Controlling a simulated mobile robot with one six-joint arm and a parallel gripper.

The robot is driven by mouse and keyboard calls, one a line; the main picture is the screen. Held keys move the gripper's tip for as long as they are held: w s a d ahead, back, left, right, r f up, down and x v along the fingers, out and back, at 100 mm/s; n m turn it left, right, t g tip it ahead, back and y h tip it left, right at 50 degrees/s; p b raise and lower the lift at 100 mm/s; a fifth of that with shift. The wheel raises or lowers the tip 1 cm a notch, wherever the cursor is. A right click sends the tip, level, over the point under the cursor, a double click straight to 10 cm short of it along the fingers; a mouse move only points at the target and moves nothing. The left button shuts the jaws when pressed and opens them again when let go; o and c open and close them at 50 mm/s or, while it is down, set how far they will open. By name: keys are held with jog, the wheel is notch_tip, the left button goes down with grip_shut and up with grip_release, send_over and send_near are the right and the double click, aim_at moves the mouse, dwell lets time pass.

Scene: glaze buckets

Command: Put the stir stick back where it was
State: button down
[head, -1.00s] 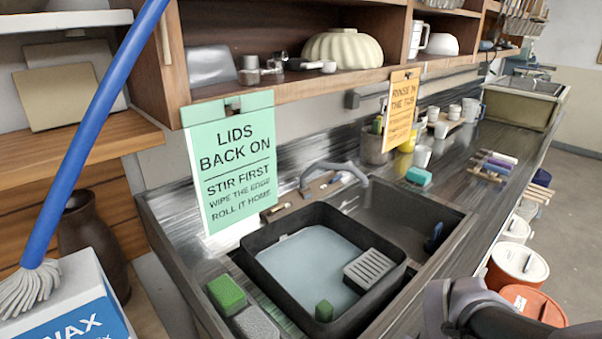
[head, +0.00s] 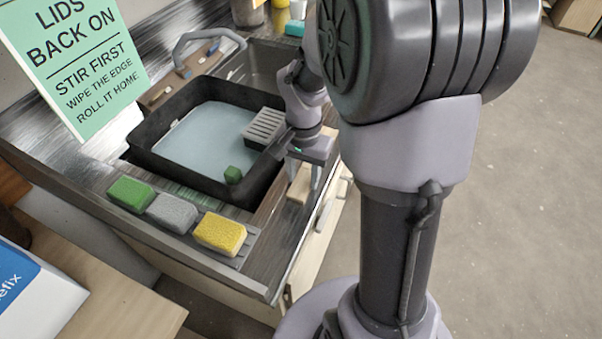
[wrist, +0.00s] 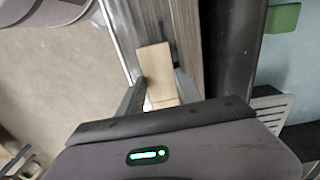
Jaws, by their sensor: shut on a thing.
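The stir stick shows as a pale, flat wooden piece (wrist: 155,72) in the wrist view, between my gripper's fingers (wrist: 156,92). My gripper (head: 303,178) is shut on it at the counter's front edge, just right of the black tub, in the head view. The stick's pale face (head: 299,186) shows below the gripper there. I cannot tell whether the stick touches the counter, and part of it is hidden by the gripper.
Green (head: 131,193), grey (head: 172,213) and yellow (head: 220,233) sponges line the front. A green sign (head: 78,60) stands behind. Open floor (head: 530,200) lies at right.

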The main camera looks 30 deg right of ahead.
jog(key=c, duration=0.8)
grip_release()
notch_tip(320, 180, up, 12)
jog(key=p, duration=0.6)
jog(key=s+a+r+n+t, duration=0.2)
jog(key=s+a+r, duration=0.1)
jog(key=s+a, duration=0.1)
jog(key=s+a+r+n+t+y, duration=0.1)
jog(key=s+a+r+n+t, duration=0.1)
jog(key=a, duration=0.4)
jog(key=s+a+r+n+t+y, duration=0.1)
jog(key=s+a+r+n, duration=0.1)
jog(key=s+a+r, duration=0.2)
jog(key=shift+s+a+r+t, duration=0.1)
jog(key=shift+s+a+t, duration=0.15)
jog(key=shift+s, duration=0.45)
jog(key=shift+s+a+r+t, duration=0.15)
jog(key=shift+s+a, duration=0.15)
jog(key=shift+s, duration=0.35)
jog(key=shift+f, duration=0.15)
